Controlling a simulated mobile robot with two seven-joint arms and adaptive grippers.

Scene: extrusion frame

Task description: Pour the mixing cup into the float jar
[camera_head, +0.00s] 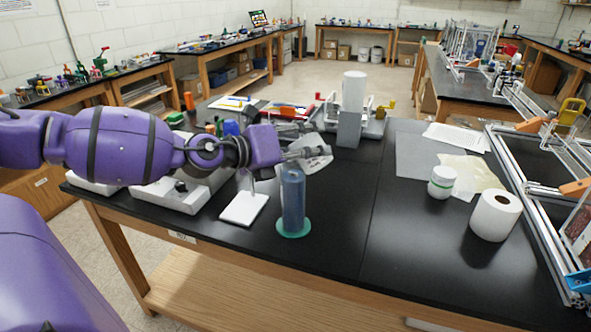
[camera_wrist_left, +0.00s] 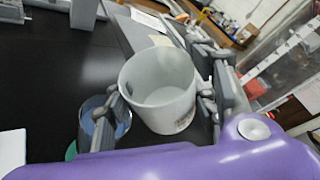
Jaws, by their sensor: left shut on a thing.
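The mixing cup (camera_wrist_left: 168,102) is a pale grey-white cup, seen mouth-up between the fingers in the left wrist view. In the head view the cup (camera_head: 316,164) looks tilted and is partly hidden by the fingers. My left gripper (camera_head: 303,153) is shut on the cup and holds it above the table, close to the top of the float jar. The float jar (camera_head: 292,200) is a tall, blue-grey clear cylinder on a green round base. Its rim (camera_wrist_left: 97,107) shows beside the left finger in the wrist view. The contents of the cup cannot be made out. My right gripper is not in view.
A white square pad (camera_head: 244,208) lies left of the jar. A grey device with a white cylinder (camera_head: 354,92) stands behind. A white lidded tub (camera_head: 442,182) and a paper roll (camera_head: 495,215) stand right, near the metal extrusion frame (camera_head: 533,188). The front middle tabletop is clear.

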